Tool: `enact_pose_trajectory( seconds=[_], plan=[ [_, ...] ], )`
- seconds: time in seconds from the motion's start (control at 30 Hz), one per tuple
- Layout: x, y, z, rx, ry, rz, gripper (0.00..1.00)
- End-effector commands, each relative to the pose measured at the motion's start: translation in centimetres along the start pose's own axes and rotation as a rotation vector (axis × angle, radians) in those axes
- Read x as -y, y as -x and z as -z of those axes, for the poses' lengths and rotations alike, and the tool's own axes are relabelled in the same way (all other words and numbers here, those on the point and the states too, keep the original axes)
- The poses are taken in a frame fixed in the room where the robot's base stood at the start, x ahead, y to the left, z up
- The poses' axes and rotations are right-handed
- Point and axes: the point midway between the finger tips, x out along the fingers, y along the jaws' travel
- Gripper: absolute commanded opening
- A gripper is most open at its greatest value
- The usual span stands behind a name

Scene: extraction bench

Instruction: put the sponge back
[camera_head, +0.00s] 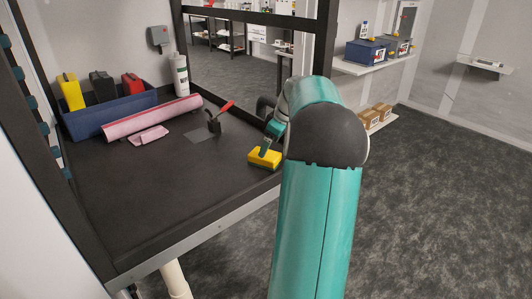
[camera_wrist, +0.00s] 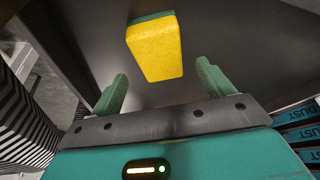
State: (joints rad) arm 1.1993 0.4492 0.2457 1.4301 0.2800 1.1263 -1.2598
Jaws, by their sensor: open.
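The sponge (camera_head: 265,158), yellow with a green layer, lies on the dark bench (camera_head: 160,205) near its right edge. It also shows in the wrist view (camera_wrist: 155,52), beyond the fingertips and roughly centred between them. My gripper (camera_head: 267,144) is just above or beside the sponge in the head view. In the wrist view my two green fingers stand wide apart with nothing between them. I cannot tell whether a finger touches the sponge. My arm hides part of the bench's right side.
A blue bin (camera_head: 112,118) at the back left holds a yellow, a black and a red item. A pink roll (camera_head: 155,116), pink cloth (camera_head: 149,135), red-handled tool (camera_head: 216,122) and white bottle (camera_head: 179,76) are on the bench. A grey patch (camera_head: 200,137) is bare. The bench front is clear.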

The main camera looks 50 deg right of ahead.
Motion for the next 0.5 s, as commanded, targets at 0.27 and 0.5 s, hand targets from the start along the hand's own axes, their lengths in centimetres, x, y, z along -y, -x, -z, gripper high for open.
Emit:
enact_pose_trajectory(
  seconds=[0.27,0.5],
  plan=[
    [0.0,5.1,0.0,-0.001,0.000,-0.001,0.80],
    [0.0,6.2,0.0,-0.001,0.000,0.001,0.80]
  ],
)
